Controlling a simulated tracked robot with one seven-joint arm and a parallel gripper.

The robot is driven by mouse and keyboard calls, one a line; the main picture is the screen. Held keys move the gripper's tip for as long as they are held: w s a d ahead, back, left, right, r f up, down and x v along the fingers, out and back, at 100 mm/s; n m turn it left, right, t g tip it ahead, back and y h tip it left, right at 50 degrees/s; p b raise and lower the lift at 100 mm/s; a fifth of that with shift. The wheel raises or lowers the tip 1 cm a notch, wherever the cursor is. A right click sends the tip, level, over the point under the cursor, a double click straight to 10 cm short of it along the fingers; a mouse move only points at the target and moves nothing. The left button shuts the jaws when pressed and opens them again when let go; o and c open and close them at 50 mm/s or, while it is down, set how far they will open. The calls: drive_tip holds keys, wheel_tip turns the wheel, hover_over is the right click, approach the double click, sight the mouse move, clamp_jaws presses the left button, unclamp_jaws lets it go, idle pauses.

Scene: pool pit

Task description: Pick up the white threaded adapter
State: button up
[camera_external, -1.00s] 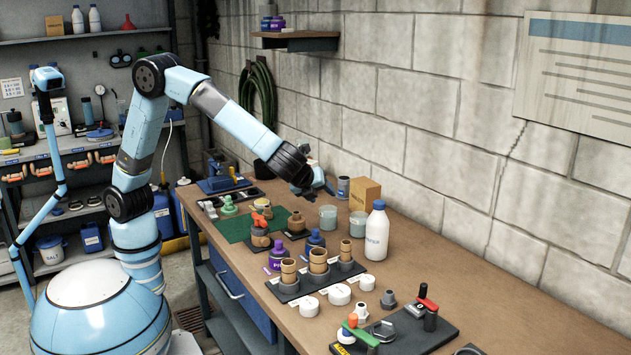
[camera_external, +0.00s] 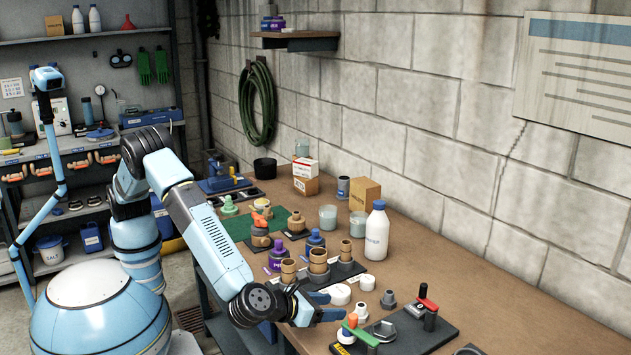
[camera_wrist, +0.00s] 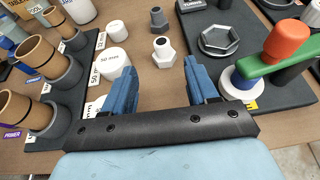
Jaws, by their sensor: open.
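The white threaded adapter (camera_wrist: 163,52) stands on the bench ahead of my gripper (camera_wrist: 161,80), roughly centred between the two blue fingers and a little beyond their tips. It also shows in the external view (camera_external: 361,311), just right of my gripper (camera_external: 331,306). My gripper is open, with nothing between its fingers, low over the front of the bench. A grey threaded fitting (camera_wrist: 158,20) stands just behind the adapter and also shows in the external view (camera_external: 388,299).
White caps (camera_wrist: 116,60) lie left of the adapter, beside a dark rack (camera_wrist: 72,92) of tan pipe pieces. At right, a dark board (camera_wrist: 220,62) carries a hex ring and a valve with green handle (camera_wrist: 270,62) and orange knob. A white bottle (camera_external: 376,232) stands farther back.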

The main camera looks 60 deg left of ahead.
sight(361, 312)
drive_tip(key=x, duration=0.7)
drive_tip(key=shift+w+f, duration=0.15)
drive_tip(key=shift+w, duration=0.15)
drive_tip(key=x, duration=0.5)
drive_tip(key=shift+d+f, duration=0.1)
drive_tip(key=shift+d, duration=0.1)
drive_tip(key=c, duration=1.1)
